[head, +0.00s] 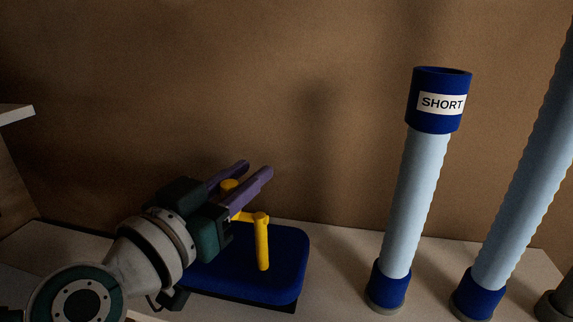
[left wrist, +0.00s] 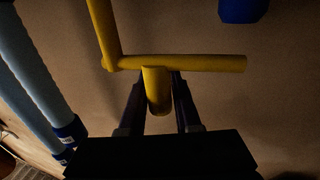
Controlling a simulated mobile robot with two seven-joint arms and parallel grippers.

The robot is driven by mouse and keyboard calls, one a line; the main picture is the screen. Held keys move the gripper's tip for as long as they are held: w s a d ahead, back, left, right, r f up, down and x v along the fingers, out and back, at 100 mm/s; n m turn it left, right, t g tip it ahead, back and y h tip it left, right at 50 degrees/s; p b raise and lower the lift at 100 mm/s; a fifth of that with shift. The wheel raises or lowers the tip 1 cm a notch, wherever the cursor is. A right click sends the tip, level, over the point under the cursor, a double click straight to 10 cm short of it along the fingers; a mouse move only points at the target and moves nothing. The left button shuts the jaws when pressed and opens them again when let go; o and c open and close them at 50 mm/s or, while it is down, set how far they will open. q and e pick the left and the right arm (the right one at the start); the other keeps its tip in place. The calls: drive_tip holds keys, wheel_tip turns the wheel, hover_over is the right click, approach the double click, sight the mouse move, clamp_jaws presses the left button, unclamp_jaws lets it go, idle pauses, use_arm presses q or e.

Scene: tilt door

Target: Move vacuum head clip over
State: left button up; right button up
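The blue vacuum head (head: 285,275) lies flat on the pale shelf, left of the tubes. A yellow clip with a bent bar (head: 262,243) rises above it. My left gripper (head: 254,168), with purple fingers, is over the vacuum head with yellow between its fingers. In the left wrist view a short yellow peg of the clip (left wrist: 157,90) points towards the camera between the dark fingers (left wrist: 158,75). Whether both fingers press on it cannot be told. A long yellow crossbar passes beyond the fingertips. My right gripper is not in view.
A pale blue tube (head: 410,205) with a blue collar marked "SHORT" (head: 440,103) stands to the right. A longer tube (head: 525,180) stands beside it. A brown wall (head: 180,80) closes the back. Bare shelf (head: 335,265) shows between the vacuum head and the tubes.

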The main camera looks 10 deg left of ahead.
use_arm(q)
clamp_jaws()
idle(1.0)
